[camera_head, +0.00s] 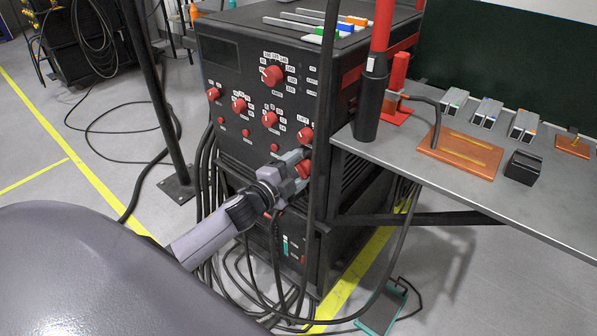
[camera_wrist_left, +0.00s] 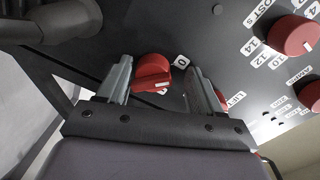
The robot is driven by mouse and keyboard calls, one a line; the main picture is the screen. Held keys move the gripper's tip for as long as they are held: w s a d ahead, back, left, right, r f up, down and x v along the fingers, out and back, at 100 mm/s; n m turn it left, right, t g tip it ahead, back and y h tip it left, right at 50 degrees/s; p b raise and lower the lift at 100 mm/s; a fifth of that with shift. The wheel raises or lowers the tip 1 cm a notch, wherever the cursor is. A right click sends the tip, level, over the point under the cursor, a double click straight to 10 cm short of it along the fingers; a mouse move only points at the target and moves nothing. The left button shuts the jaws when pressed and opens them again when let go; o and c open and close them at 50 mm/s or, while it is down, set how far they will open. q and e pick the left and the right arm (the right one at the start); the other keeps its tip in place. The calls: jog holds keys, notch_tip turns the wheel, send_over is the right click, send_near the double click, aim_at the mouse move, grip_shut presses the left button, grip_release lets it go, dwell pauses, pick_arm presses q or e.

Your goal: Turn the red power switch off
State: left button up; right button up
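The red power switch (camera_head: 304,169) is a red rotary knob low on the right of the black machine's front panel. In the left wrist view the red switch (camera_wrist_left: 152,72) shows a pale mark on its edge, and a white "0" label sits beside it. My left gripper (camera_head: 296,164) reaches the panel, partly covering the switch. In the left wrist view my left gripper (camera_wrist_left: 165,82) is open, with its fingers on either side of the switch. The switch lies nearer the left finger; whether they touch I cannot tell. My right gripper is not in view.
Other red knobs, such as the large upper knob (camera_head: 271,76), sit on the black machine (camera_head: 235,140). A black hanging cable passes just right of my gripper. A grey metal table (camera_head: 480,190) with a black-and-red torch holder stands at the right. Cables lie on the floor.

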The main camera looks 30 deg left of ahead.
pick_arm(q)
jog(key=shift+s+d+f, duration=0.1)
jog(key=shift+f, duration=0.1)
jog(key=shift+s, duration=0.1)
jog(key=shift+s, duration=0.3)
jog(key=s, duration=0.6)
jog(key=shift+a+r+p, duration=0.3)
jog(key=shift+p, duration=0.05)
jog(key=shift+s, duration=0.1)
jog(key=s+d+f+n+g+p, duration=0.1)
jog(key=s+d+n+g+p, duration=0.2)
jog(key=s, duration=0.6)
jog(key=s+d+f+n+g+h+p, duration=0.1)
jog(key=s+d+f+n+g+p, duration=0.1)
jog(key=s+d+n+p, duration=0.5)
jog(key=s+d+n+g, duration=0.1)
jog(key=s+d+n, duration=0.1)
jog(key=d, duration=0.3)
jog(key=shift+s+f+g+p, duration=0.3)
jog(key=shift+s+g, duration=0.1)
jog(key=shift+s, duration=0.3)
jog(key=shift+d, duration=0.1)
